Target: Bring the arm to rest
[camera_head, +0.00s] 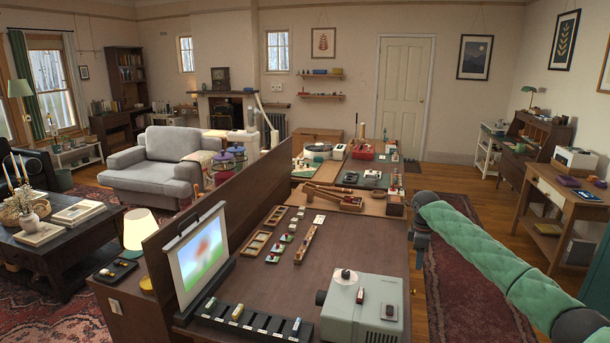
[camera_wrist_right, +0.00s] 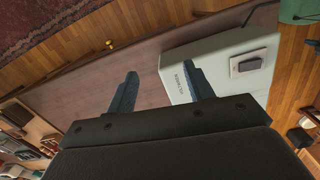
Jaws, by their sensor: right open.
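My right arm comes in from the right in a green padded sleeve in the head view. Its right gripper (camera_head: 419,244) points down at the right edge of the brown table (camera_head: 345,235). In the right wrist view the same gripper (camera_wrist_right: 162,85) shows two dark fingers spread apart with nothing between them. Beyond the fingers lie the tabletop and the pale projector (camera_wrist_right: 222,68). I cannot tell the exact height above the table. My left gripper is not in view.
The grey-green projector (camera_head: 362,308) stands at the table's near end, beside a black slotted tray (camera_head: 255,322). A lit screen (camera_head: 198,255) stands on the left. Small wooden trays (camera_head: 256,243) lie mid-table. A desk (camera_head: 565,195) stands at the right; floor and rug (camera_head: 465,285) are between.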

